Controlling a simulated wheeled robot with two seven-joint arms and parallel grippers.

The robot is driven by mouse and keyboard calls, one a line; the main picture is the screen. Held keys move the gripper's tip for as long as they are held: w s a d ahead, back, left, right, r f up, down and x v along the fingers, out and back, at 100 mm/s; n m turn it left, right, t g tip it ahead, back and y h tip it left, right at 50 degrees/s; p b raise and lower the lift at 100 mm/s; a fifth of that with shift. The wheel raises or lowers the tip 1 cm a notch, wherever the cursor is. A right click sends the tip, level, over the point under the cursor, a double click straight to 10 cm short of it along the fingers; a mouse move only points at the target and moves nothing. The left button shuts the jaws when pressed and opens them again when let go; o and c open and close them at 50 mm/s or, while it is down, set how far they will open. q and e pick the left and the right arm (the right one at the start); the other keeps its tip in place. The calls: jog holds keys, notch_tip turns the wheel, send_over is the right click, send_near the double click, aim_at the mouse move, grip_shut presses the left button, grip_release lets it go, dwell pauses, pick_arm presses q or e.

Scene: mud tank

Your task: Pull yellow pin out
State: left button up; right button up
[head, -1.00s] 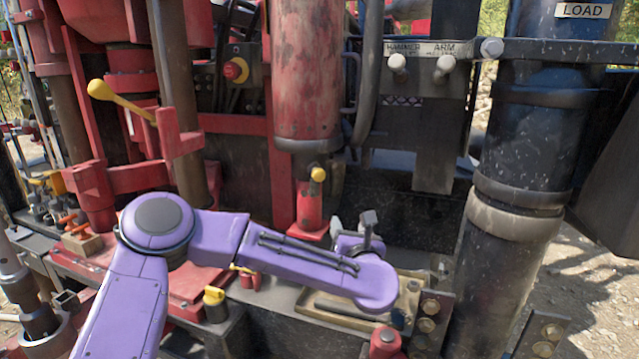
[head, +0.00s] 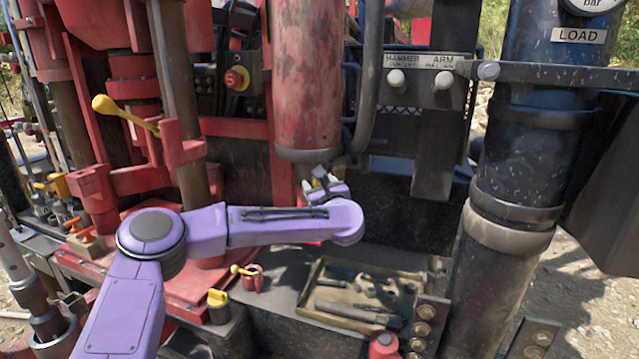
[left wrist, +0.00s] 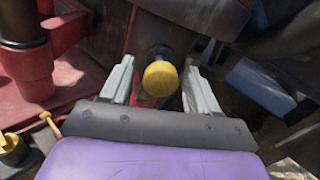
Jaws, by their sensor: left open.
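The yellow pin's round knob (left wrist: 160,78) shows in the left wrist view, at the end of a dark shaft under a large dark cylinder. My left gripper (left wrist: 157,84) is open, with one pale finger on each side of the knob. I cannot tell whether a finger touches it. In the head view my left gripper (head: 319,183) is at the lower end of the big red cylinder (head: 307,75). There the gripper and wrist largely hide the pin and its red bracket. My right gripper is in neither view.
A tray (head: 310,275) with tools lies below my arm. Left of it are a red pot (head: 252,278) with a small yellow handle and a yellow-capped knob (head: 217,298). A yellow lever (head: 122,112) stands at left. A black column (head: 520,160) stands at right.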

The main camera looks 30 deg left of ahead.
pick_arm(q)
grip_shut()
jog(key=shift+s+d+f+b, duration=0.15)
jog(key=shift+d+f+b, duration=0.05)
jog(key=shift+b, duration=0.15)
jog(key=b+v, duration=0.5)
jog(key=shift+s+d+f, duration=0.1)
jog(key=shift+s+d, duration=0.15)
jog(key=shift+d, duration=0.05)
jog(key=shift+c, duration=0.5)
grip_release()
jog(key=shift+o, duration=0.5)
jog(key=shift+s+d+r, duration=0.15)
jog(key=shift+r, duration=0.1)
